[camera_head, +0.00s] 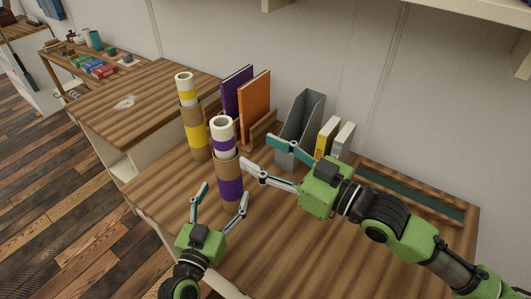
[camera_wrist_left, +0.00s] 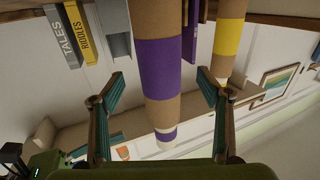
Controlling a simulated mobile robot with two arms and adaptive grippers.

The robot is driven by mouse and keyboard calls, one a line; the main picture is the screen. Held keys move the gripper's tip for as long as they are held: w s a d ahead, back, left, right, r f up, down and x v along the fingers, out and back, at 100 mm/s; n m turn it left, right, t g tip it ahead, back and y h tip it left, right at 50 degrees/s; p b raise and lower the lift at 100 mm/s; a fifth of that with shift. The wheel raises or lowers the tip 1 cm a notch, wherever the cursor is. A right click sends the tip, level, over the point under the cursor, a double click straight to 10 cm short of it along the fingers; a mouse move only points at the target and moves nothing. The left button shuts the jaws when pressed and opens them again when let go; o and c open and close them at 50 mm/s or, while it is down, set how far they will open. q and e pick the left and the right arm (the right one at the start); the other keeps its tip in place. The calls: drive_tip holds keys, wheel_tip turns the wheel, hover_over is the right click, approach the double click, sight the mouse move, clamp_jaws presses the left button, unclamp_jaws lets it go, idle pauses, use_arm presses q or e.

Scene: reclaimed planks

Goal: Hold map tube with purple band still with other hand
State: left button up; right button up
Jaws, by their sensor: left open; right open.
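The map tube with the purple band (camera_head: 229,190) stands upright on the wooden desk, brown with purple bands and a white upper end. My left gripper (camera_head: 221,203) is open in front of its lower part. In the left wrist view, the tube (camera_wrist_left: 160,68) shows between the open fingers (camera_wrist_left: 158,92), with gaps on both sides. My right gripper (camera_head: 257,154) is open at the tube's right, its lower fingertip close to the tube's upper half. I cannot tell whether it touches.
A tube with yellow bands (camera_head: 197,137) stands close behind to the left. Purple (camera_head: 236,92) and orange (camera_head: 254,100) books, a grey file holder (camera_head: 299,128) and two smaller books (camera_head: 335,138) stand along the back. The desk's front right is clear.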

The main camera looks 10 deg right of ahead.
use_arm(q)
drive_tip(key=shift+v, duration=0.9)
drive_tip(key=o, duration=0.6)
drive_tip(key=shift+v, duration=6.05)
